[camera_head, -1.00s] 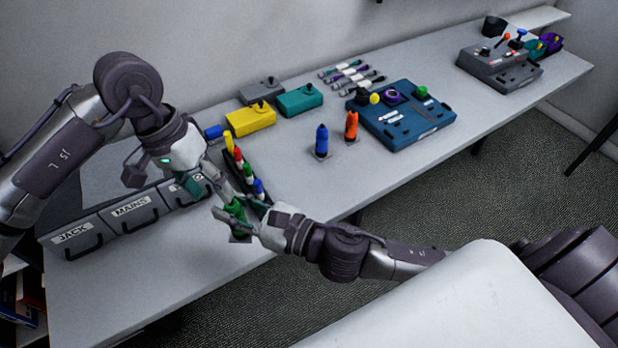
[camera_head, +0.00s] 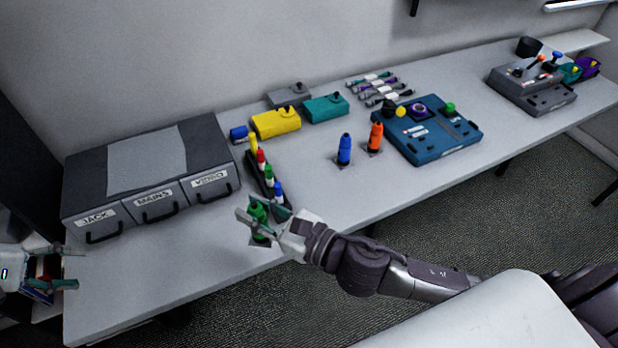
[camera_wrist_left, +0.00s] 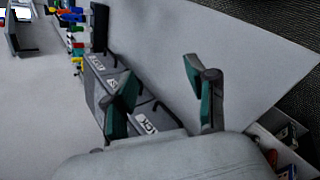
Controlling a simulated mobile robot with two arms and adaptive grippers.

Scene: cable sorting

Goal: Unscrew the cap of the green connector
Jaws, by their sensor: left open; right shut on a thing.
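The green connector (camera_head: 260,214) stands upright near the front edge of the table, in front of the coloured row. My right gripper (camera_head: 258,224) is shut on it, with fingers on either side. Whether its cap is separate from the body is too small to tell. My left gripper (camera_head: 68,268) is at the far left, beyond the table's left end and away from the connector. In the left wrist view its two green-padded fingers (camera_wrist_left: 165,98) are wide apart with nothing between them.
Drawers (camera_head: 150,160) labelled JACK, MAINS and VIDEO stand at the left. A black rack (camera_head: 266,184) of coloured connectors is behind the green one. Blue (camera_head: 344,150) and orange (camera_head: 375,138) connectors stand mid-table. A blue panel box (camera_head: 440,140) is further right. The front-left table is clear.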

